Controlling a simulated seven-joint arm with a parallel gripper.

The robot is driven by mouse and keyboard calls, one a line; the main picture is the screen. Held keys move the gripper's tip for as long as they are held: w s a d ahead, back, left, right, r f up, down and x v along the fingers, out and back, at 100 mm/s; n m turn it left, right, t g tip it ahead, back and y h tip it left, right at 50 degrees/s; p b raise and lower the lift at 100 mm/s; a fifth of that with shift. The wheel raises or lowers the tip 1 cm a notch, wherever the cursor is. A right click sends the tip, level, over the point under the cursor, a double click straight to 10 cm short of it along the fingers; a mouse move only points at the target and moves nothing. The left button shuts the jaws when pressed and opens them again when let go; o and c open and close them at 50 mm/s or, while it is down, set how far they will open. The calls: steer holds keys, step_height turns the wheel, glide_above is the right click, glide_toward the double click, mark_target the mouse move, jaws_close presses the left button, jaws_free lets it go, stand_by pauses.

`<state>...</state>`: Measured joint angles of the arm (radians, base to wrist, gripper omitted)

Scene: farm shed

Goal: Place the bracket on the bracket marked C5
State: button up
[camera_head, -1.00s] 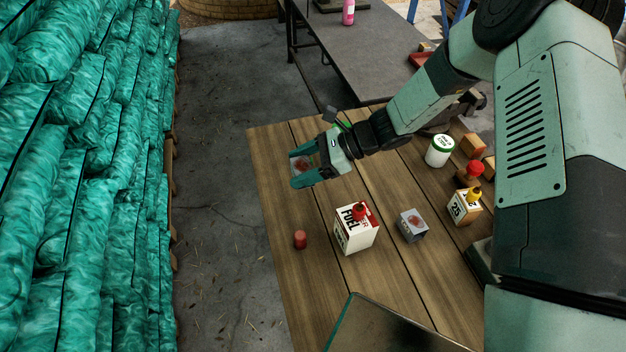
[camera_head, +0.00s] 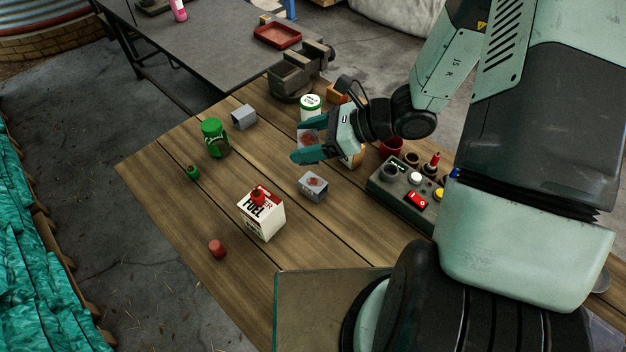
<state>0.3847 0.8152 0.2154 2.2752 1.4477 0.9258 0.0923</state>
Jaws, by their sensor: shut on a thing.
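My gripper (camera_head: 303,141) is shut on a small grey bracket (camera_head: 310,137) with a red mark on its face. It holds the bracket above the wooden table. A second grey bracket (camera_head: 313,187) with a reddish mark on top sits on the table just below the gripper in the picture, apart from the held one. A third grey block-like piece (camera_head: 243,117) lies farther back left, with no mark showing. The lettering is too small to read, so I cannot tell which one is marked C5.
A white jar (camera_head: 310,105), vise (camera_head: 295,77) and control box (camera_head: 400,190) crowd the back and right.

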steer(key=f, duration=0.2)
steer(key=d+f, duration=0.1)
steer(key=f, duration=0.1)
steer(key=shift+s+f, duration=0.15)
steer(key=shift+f, duration=2.75)
steer(key=shift+f, duration=0.15)
steer(key=o, duration=1.1)
steer(key=shift+d+r, duration=0.3)
steer(key=shift+d, duration=0.05)
steer(key=v, duration=1.1)
steer(key=shift+s+r, duration=0.15)
steer(key=shift+s, duration=0.05)
